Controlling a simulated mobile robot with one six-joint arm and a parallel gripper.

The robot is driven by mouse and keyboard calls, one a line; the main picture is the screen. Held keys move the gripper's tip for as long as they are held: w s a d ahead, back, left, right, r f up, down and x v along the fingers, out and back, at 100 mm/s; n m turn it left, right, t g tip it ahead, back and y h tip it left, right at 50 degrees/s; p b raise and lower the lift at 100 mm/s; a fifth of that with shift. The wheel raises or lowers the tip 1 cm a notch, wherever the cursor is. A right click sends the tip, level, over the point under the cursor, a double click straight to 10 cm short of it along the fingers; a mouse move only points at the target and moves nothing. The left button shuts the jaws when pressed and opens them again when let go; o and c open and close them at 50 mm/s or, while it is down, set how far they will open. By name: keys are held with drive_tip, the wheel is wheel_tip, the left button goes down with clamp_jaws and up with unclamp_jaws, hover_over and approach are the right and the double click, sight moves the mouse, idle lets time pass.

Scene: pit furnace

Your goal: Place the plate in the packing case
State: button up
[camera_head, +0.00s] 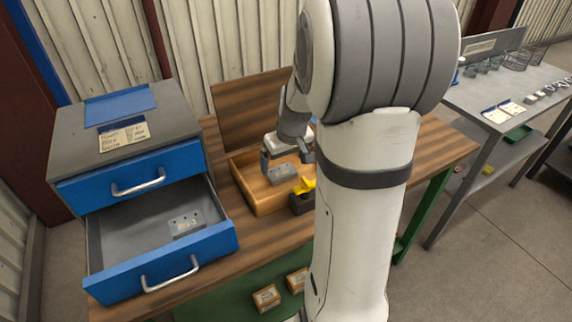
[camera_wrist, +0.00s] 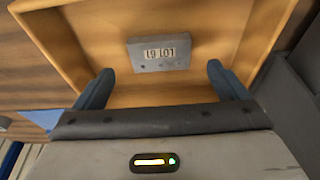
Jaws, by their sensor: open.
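A small grey plate (camera_head: 282,173) lies in the open wooden packing case (camera_head: 262,207) on the bench. In the wrist view the plate (camera_wrist: 160,52) rests on the floor of the case (camera_wrist: 245,30), with dark characters on its face that appear upside down. My gripper (camera_head: 286,160) is over the case, pointing down, and its fingers stand open with the plate between and beyond their tips (camera_wrist: 155,82). I see clear gaps between the fingers and the plate in the wrist view. My arm hides the right part of the case in the head view.
A blue-fronted cabinet (camera_head: 123,150) stands at left with its lower drawer (camera_head: 120,245) pulled out; another grey plate (camera_head: 186,222) lies inside it. A yellow and black object (camera_head: 303,190) is at the case's right front. A grey side table (camera_head: 480,105) stands at right.

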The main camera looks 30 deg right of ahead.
drive_tip(key=v, duration=0.7)
drive_tip(key=s+a, duration=1.3)
drive_tip(key=s, duration=0.3)
drive_tip(key=shift+r+g, duration=0.35)
drive_tip(key=shift+g, duration=0.05)
drive_tip(key=shift+a+r, duration=0.1)
drive_tip(key=shift+w+p+v, duration=0.2)
drive_tip(key=shift+p+v, duration=0.85)
drive_tip(key=shift+p, duration=0.2)
drive_tip(key=shift+c, duration=0.2)
